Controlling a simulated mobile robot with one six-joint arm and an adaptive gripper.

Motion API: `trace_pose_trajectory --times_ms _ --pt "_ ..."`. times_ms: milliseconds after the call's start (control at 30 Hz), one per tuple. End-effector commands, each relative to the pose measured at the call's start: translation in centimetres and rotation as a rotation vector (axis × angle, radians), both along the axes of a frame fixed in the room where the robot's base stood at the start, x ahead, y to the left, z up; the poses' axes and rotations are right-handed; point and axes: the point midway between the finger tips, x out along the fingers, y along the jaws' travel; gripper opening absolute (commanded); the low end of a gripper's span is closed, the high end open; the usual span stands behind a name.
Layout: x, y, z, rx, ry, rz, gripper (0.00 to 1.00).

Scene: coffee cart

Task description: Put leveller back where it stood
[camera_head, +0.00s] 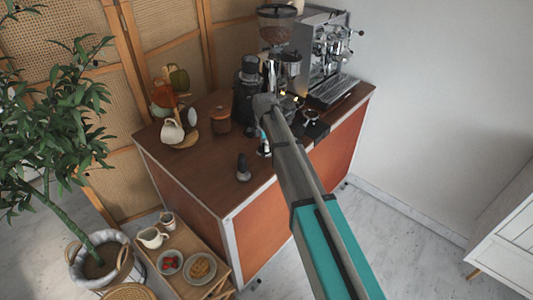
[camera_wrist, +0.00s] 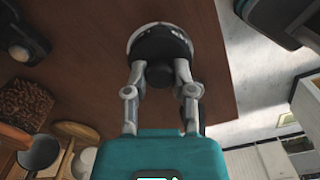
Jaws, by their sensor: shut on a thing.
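The leveller (camera_wrist: 150,47), a round dark disc with a silvery rim and a black knob, is at the top middle of the wrist view. My gripper (camera_wrist: 160,78) is shut on its knob, one finger on each side. The leveller is over the brown counter (camera_wrist: 90,30); I cannot tell whether it touches it. In the head view my gripper (camera_head: 265,138) is above the counter (camera_head: 205,180) near its middle, and my arm hides most of the leveller. A dark tamper-like tool (camera_head: 243,168) stands upright on the counter, left of and nearer than my gripper.
A grinder (camera_head: 277,28) and espresso machine (camera_head: 320,50) stand at the back, with a portafilter (camera_head: 311,117) before them. A brown canister (camera_head: 220,120) and a cup stand (camera_head: 187,133) are at the left. The counter's front left is clear. A low side table (camera_head: 205,240) holds dishes.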

Motion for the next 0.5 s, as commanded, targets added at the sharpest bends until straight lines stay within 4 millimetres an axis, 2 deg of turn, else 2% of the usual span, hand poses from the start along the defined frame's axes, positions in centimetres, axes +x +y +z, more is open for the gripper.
trace_pose_trajectory --times_ms 267,500 --pt "0.1 0.1 -0.2 0.0 0.0 0.0 0.0" --pt "0.7 0.5 -2.0 0.0 0.0 0.0 0.0"
